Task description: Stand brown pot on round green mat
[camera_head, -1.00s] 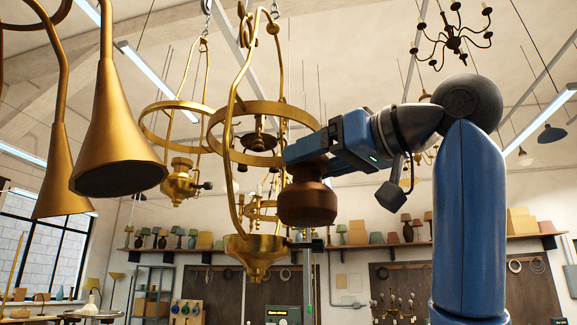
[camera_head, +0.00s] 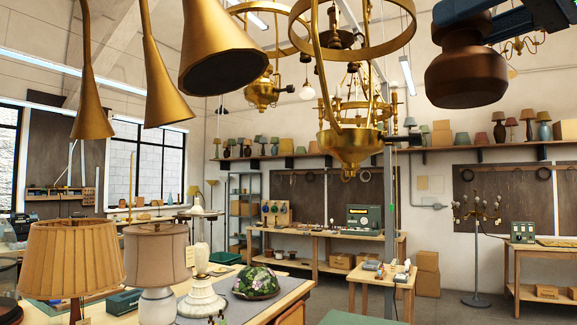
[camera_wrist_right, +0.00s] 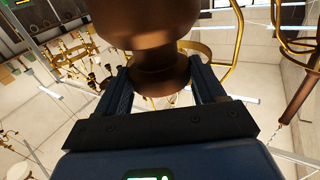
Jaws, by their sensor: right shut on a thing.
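The brown pot (camera_head: 466,75) is high at the upper right of the head view, held in the air with a rounded body and a narrow neck. My right gripper (camera_head: 470,12) is at the top edge of that view, above the pot's body. In the right wrist view, the fingers of my right gripper (camera_wrist_right: 162,78) are on both sides of the pot's narrow waist, shut on it. The pot (camera_wrist_right: 150,25) fills the upper middle there. I cannot make out a round green mat in either view. My left gripper is not in view.
A near bench at lower left holds a pleated lamp (camera_head: 72,262), a pinkish lamp (camera_head: 155,255), a white lamp base (camera_head: 202,290) and a flowered dome (camera_head: 256,282). Brass fixtures (camera_head: 352,140) hang left of the pot. A small table (camera_head: 383,277) stands at lower middle.

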